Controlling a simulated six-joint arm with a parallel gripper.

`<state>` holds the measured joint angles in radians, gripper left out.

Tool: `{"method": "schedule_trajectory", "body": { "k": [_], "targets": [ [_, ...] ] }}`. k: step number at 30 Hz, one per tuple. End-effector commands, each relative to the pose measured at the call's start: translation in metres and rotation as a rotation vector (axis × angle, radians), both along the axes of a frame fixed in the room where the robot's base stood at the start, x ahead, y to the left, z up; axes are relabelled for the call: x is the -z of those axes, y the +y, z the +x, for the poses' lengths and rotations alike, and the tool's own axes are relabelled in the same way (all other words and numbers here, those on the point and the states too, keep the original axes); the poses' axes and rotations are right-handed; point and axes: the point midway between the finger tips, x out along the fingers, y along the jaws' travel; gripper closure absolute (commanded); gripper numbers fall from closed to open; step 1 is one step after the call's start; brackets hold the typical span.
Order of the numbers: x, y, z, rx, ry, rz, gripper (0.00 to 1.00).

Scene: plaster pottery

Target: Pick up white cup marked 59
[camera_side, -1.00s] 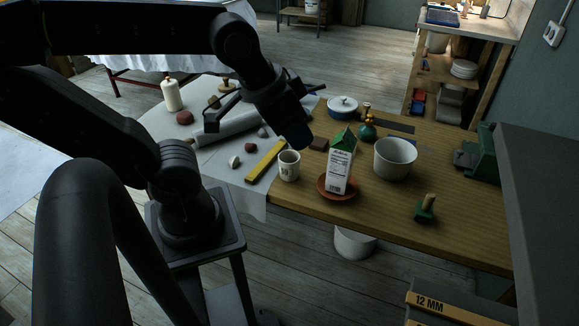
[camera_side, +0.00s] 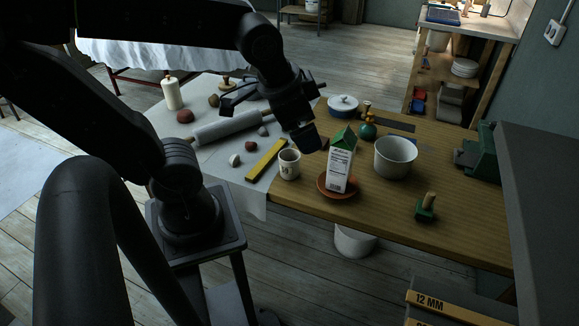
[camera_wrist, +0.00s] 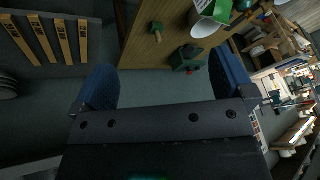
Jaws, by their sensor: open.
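The white cup (camera_side: 289,165) stands upright near the front edge of the worktable, between a yellow bar and the milk carton. It carries a small dark mark, too small to read in the side view. My gripper (camera_side: 305,138) hangs above and just behind the cup, to its upper right in the picture, apart from it. In the wrist view my gripper (camera_wrist: 166,82) shows two blue fingertips spread wide with nothing between them. I cannot make out the cup in the wrist view.
A green-and-white carton (camera_side: 341,165) stands on a terracotta saucer (camera_side: 325,190) close right of the cup. The yellow bar (camera_side: 265,160) lies to its left. Bare wood lies right of the saucer.

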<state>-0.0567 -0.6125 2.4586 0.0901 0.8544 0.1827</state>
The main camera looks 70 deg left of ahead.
Motion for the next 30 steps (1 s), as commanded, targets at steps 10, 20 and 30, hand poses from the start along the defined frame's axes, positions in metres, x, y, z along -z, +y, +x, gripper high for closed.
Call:
{"method": "schedule_trajectory", "body": {
  "k": [10, 20, 30],
  "targets": [
    [0.083, 0.107, 0.068, 0.603, 0.375, 0.44, 0.0],
    [0.174, 0.186, 0.08, 1.214, 0.651, 0.565, 0.0],
    [0.215, 0.207, 0.078, 1.344, 0.691, 0.569, 0.0]
  ]
}}
